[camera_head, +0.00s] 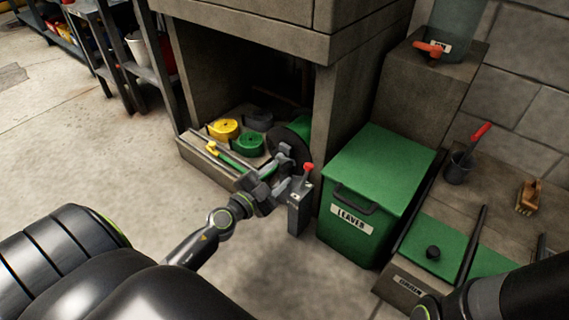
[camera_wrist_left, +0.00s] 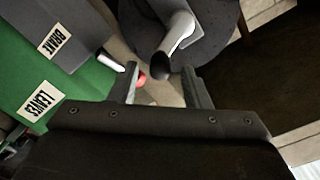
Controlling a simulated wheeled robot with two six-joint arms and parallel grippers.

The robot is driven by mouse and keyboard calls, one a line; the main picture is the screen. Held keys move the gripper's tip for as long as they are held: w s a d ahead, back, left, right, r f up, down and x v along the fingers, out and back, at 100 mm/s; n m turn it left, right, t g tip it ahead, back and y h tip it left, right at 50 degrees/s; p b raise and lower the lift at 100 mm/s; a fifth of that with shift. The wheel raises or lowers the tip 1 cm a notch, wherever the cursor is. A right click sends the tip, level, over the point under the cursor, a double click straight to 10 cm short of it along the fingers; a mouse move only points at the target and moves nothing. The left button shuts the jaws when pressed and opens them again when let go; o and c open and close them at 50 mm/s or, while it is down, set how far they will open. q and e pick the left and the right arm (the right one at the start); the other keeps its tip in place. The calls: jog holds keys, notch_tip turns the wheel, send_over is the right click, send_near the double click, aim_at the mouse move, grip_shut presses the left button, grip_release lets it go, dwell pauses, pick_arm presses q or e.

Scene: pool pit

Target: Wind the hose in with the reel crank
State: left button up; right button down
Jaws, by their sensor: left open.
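The hose reel (camera_head: 292,140) is a dark disc low in the open stone bay, with green hose behind it. A green hose length (camera_head: 236,157) with a yellow end lies on the bay's front ledge. My left gripper (camera_head: 284,168) is open in front of the reel and hides part of it. In the left wrist view, the crank's grey handle (camera_wrist_left: 174,40) points towards the open fingers (camera_wrist_left: 164,78), just beyond their tips; contact cannot be told. The brake post (camera_head: 298,208) has a red-knobbed lever (camera_head: 308,168) right of the gripper. My right gripper is out of view.
A green LEAVES bin (camera_head: 372,175) stands close to the right of the brake post. Yellow (camera_head: 223,129) and green (camera_head: 249,143) coils lie in the bay. A bench with tools (camera_head: 455,168) is at the right. Open floor (camera_head: 90,150) lies to the left.

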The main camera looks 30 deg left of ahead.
aim_at(281, 172)
pick_arm(q)
jog(key=shift+w+d, duration=0.15)
jog(key=shift+w, duration=1.55)
jog(key=c, duration=0.9)
